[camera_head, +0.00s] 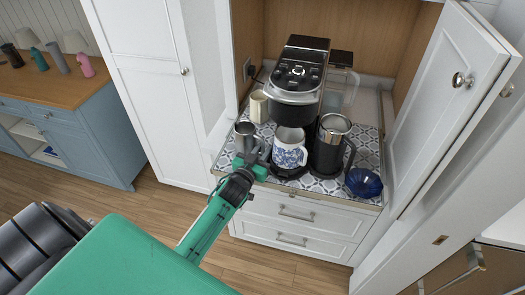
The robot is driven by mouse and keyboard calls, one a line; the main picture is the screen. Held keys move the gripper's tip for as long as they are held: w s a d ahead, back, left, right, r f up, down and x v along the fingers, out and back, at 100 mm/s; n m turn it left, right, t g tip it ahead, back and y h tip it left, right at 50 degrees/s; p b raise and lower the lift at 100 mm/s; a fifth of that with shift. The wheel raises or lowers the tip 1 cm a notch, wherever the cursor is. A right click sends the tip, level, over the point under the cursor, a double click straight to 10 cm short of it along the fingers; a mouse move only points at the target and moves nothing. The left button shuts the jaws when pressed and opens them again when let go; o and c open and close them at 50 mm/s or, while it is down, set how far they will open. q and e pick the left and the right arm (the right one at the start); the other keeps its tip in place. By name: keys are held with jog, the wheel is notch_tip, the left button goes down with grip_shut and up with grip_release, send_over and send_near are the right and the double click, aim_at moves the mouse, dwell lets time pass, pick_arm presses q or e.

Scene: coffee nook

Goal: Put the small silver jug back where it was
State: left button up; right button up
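The small silver jug (243,136) is at the front left of the patterned mat (226,160) in the coffee nook, left of a blue-and-white mug (290,150). My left gripper (254,156) is at the jug, its dark fingers covering the jug's lower right side. Whether the fingers are closed on the jug, and whether the jug's base touches the mat, I cannot tell. My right gripper is not in view.
A coffee machine (298,85) stands behind the mug. A cream mug (259,106) is behind the jug. A black jug with a silver rim (331,150) and a blue glass bowl (363,183) stand to the right. An open cabinet door (447,110) bounds the right side.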

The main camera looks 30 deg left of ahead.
pick_arm(q)
jog(key=shift+r, duration=0.25)
jog(key=s+b, duration=0.3)
jog(key=s, duration=0.9)
jog(key=shift+d, duration=0.2)
jog(key=shift+f, duration=0.1)
